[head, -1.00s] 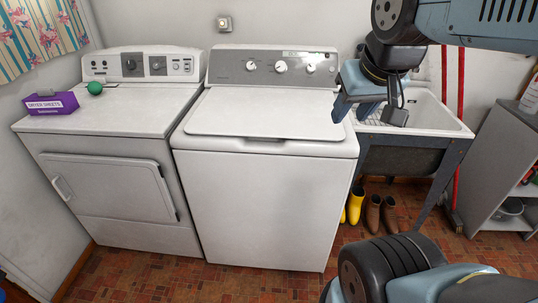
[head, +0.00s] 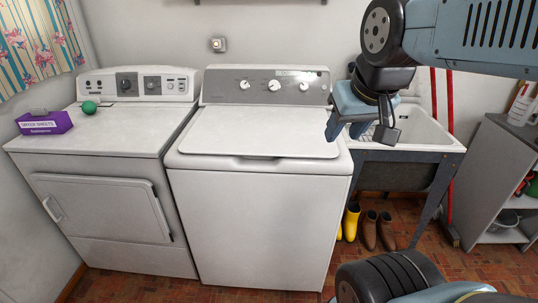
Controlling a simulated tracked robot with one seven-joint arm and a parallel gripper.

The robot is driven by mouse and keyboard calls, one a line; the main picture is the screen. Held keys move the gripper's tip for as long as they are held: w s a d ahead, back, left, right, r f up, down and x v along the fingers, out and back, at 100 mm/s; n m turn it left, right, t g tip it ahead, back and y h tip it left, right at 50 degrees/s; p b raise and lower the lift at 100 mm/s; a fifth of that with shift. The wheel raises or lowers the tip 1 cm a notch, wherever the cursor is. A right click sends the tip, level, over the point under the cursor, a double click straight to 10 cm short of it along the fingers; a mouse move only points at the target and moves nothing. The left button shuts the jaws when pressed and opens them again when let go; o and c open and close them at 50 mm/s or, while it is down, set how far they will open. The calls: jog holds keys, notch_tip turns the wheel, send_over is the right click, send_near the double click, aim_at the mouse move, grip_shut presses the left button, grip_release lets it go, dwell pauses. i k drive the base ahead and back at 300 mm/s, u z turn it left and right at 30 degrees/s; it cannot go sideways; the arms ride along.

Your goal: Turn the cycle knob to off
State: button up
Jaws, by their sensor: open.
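The washer (head: 262,215) stands in the middle of the head view, white, with its lid shut. Its grey control panel (head: 220,86) at the back carries three white knobs: a left knob (head: 244,85), a larger middle knob (head: 274,85) and a right knob (head: 304,86). Which one is the cycle knob, and where their pointers stand, is too small to tell. My gripper (head: 331,136) is open and empty, to the right of the panel, near the washer's back right corner and in front of the sink.
A white dryer (head: 100,205) stands left of the washer, with a purple dryer-sheet box (head: 45,123) and a green ball (head: 89,107) on top. A utility tub (head: 430,130) is at the right, with boots (head: 369,228) below. A grey cabinet (head: 500,170) stands far right.

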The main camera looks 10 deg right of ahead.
aim_at(274, 86)
jog(key=u, duration=0.3)
jog(key=i, duration=0.9)
jog(key=z, duration=0.45)
